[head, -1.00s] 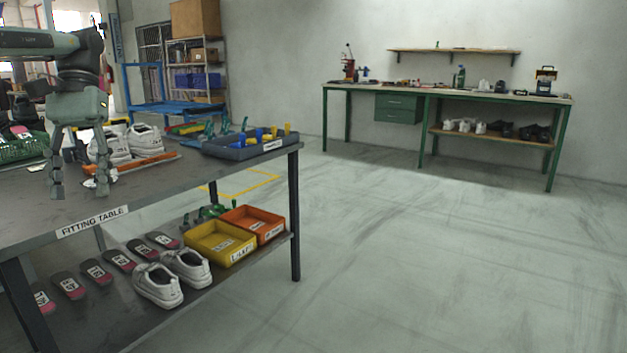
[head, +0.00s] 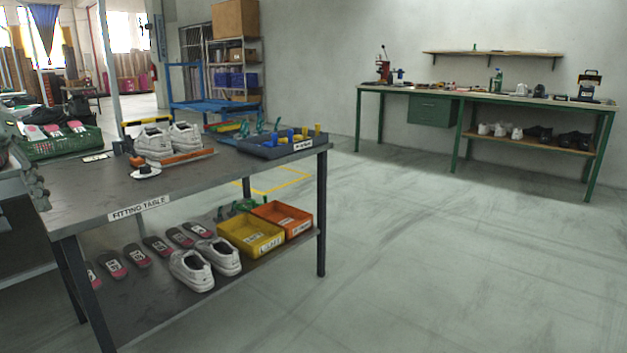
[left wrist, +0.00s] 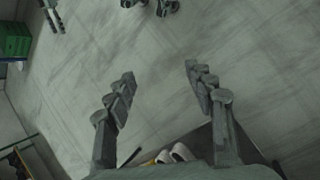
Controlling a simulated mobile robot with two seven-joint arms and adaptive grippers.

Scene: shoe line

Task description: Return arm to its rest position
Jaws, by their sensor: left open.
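My left gripper (head: 36,185) shows only partly at the left edge of the head view, beside the left end of the fitting table (head: 185,188). In the left wrist view its two fingers (left wrist: 157,84) are spread apart with nothing between them, above bare floor. The rest of the arm is mostly out of the head view. My right gripper is not seen in the head view.
White shoes (head: 168,142), a grey tray (head: 276,147) and a green crate (head: 58,141) are on or by the tabletop. The lower shelf holds white shoes (head: 205,262), a yellow bin (head: 249,236) and an orange bin (head: 283,219). Floor to the right is clear.

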